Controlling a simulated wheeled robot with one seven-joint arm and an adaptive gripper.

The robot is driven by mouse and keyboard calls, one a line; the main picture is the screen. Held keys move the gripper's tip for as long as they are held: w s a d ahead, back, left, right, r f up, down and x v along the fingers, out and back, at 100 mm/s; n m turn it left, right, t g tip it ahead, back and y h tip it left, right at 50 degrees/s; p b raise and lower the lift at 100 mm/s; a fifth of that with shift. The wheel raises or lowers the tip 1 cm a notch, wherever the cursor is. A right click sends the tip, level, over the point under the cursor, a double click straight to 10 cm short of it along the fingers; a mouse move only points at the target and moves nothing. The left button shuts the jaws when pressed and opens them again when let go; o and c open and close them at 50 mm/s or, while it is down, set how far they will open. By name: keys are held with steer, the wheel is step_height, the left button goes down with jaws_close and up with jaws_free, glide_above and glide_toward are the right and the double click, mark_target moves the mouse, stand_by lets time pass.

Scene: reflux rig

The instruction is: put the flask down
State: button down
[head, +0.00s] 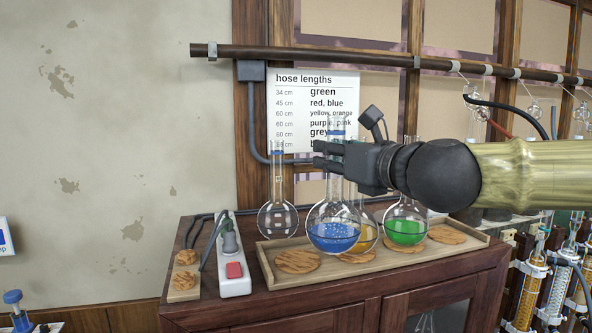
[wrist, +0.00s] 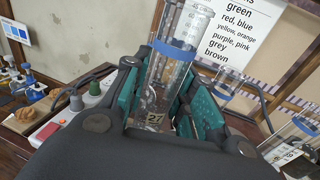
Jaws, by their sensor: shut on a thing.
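A round-bottomed flask with blue liquid (head: 333,235) is upright in the head view, over the wooden tray (head: 375,271). My gripper (head: 325,155) is shut on this flask's neck. In the wrist view, the clear neck with a blue band (wrist: 175,55) stands between the teal finger pads of my gripper (wrist: 160,105), with a "27" tag below. The flask's base overlaps the tray in the picture; I cannot tell whether it touches. Bare cork mats lie to its left (head: 298,261) and at the right (head: 459,236).
An empty flask (head: 278,218) stands behind to the left. A flask with yellow liquid (head: 366,240) is close behind, and a green one (head: 405,232) stands to the right. A power strip (head: 234,265) lies left of the tray. A rail (head: 330,57) runs above.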

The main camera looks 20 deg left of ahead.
steer(key=w+a+f+p, duration=0.1)
steer(key=a+f+p, duration=0.3)
steer(key=a, duration=0.3)
steer(key=shift+w+a, duration=0.3)
steer(key=shift+f, duration=0.1)
stand_by(0.3)
steer(key=c, duration=1.2)
jaws_free()
steer(key=shift+o, duration=0.2)
